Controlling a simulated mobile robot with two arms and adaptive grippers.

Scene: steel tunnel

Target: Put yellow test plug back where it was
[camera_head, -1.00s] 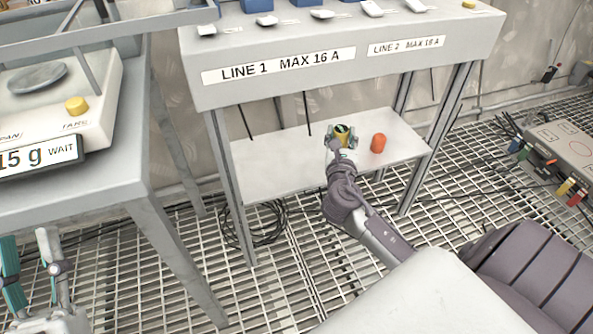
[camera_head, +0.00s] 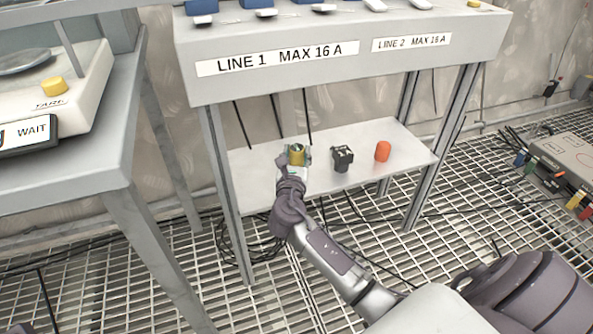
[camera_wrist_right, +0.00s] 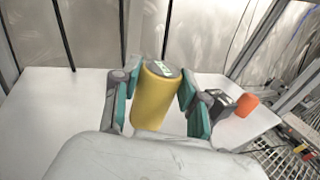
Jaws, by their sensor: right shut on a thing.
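The yellow test plug (camera_wrist_right: 154,98) is a yellow cylinder with a dark top and a light green label. My right gripper (camera_wrist_right: 155,95) is shut on it, one teal-padded finger on each side. In the head view the plug (camera_head: 297,156) shows at the end of my right arm, in my right gripper (camera_head: 294,160), over the left part of the lower shelf (camera_head: 260,180). The plug is roughly upright; whether its base touches the shelf is hidden. My left gripper is not in the head view now.
On the shelf, a black device (camera_head: 342,158) stands right of the plug, with an orange cylinder (camera_head: 382,151) farther right. Table legs (camera_head: 222,190) and the labelled upper bench (camera_head: 300,75) frame the shelf. Thin cables hang behind. A scale (camera_head: 70,85) stands on the left table.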

